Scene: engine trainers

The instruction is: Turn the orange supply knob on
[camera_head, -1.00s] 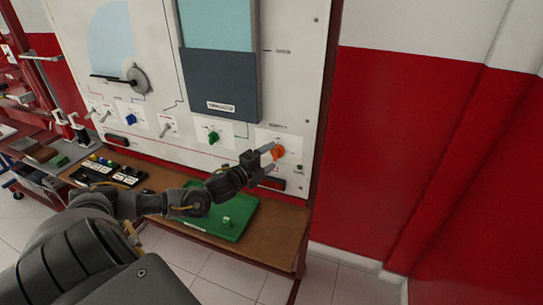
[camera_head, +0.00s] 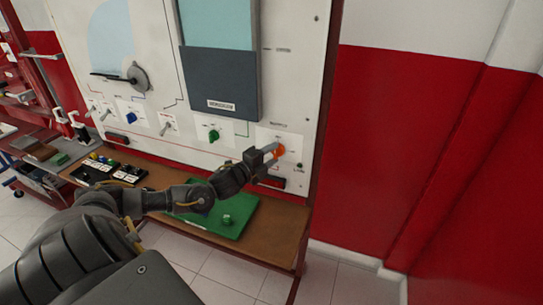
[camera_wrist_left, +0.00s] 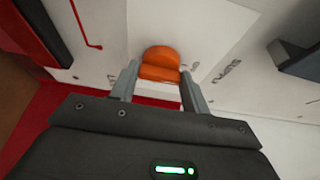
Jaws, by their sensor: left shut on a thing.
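The orange supply knob (camera_head: 279,151) sits on a white plate at the lower right of the trainer panel (camera_head: 290,105). My left gripper (camera_head: 272,151) reaches it from the left, its fingers on either side of the knob. In the left wrist view the orange knob (camera_wrist_left: 160,64) lies between the tips of the two grey fingers of the left gripper (camera_wrist_left: 158,78). The gripper is shut on the knob. Part of the knob is hidden by the fingers in the head view. My right gripper is not in view.
A green knob (camera_head: 213,135) and a blue knob (camera_head: 131,117) sit further left on the panel. Below, a wooden bench (camera_head: 275,235) holds a green board (camera_head: 238,222) and a black switch block (camera_head: 108,170). A red and white wall stands at the right.

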